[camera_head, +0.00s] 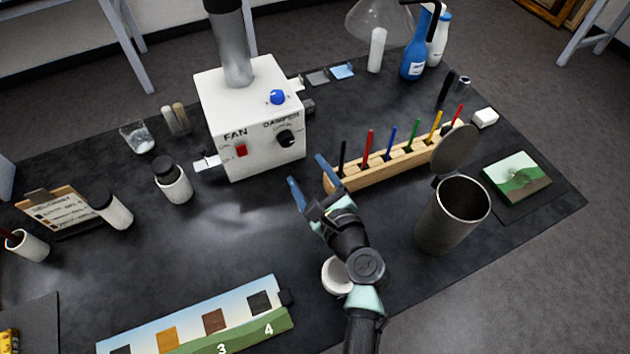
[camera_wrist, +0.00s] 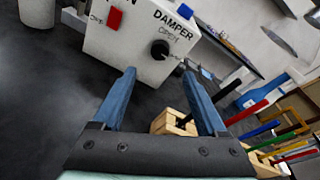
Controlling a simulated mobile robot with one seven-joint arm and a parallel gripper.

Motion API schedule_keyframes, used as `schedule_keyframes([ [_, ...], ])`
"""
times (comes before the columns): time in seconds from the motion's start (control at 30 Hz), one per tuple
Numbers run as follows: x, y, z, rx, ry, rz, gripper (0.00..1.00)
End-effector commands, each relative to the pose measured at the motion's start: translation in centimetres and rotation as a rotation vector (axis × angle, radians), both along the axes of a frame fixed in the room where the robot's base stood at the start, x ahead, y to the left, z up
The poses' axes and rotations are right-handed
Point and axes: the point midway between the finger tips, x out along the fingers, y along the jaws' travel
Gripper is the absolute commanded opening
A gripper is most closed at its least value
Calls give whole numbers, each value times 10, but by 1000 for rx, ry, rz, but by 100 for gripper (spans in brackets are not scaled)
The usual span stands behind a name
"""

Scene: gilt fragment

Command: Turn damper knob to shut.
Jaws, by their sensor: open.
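The damper knob (camera_head: 286,138) is a black round knob on the front face of the white fan box (camera_head: 235,161), under the DAMPER label. It also shows in the wrist view (camera_wrist: 159,50), straight ahead between my fingers and apart from them. A red switch (camera_head: 241,150) sits left of it under the FAN label, and a blue knob (camera_head: 277,97) is on the box's top.
A wooden rack (camera_head: 385,170) with several coloured sticks stands close to the right of my gripper. A metal canister (camera_head: 450,220) with a raised lid is further right. A dark-capped jar (camera_head: 174,184) stands left of the box.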

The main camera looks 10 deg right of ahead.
Motion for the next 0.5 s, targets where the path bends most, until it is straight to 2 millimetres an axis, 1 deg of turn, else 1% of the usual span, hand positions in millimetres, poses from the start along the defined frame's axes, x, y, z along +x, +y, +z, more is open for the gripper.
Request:
schedule_keyframes([
  [0.03, -8, -3, 1, -2, 1, -1, 75],
  [0.1, -16, -6, 2, 0, 1, 0, 75],
  [0.2, -23, -8, 4, 1, 0, 0, 75],
  [0.3, -27, -9, 5, 1, -1, 0, 75],
  [0.5, -27, -9, 6, 1, -1, 0, 75],
])
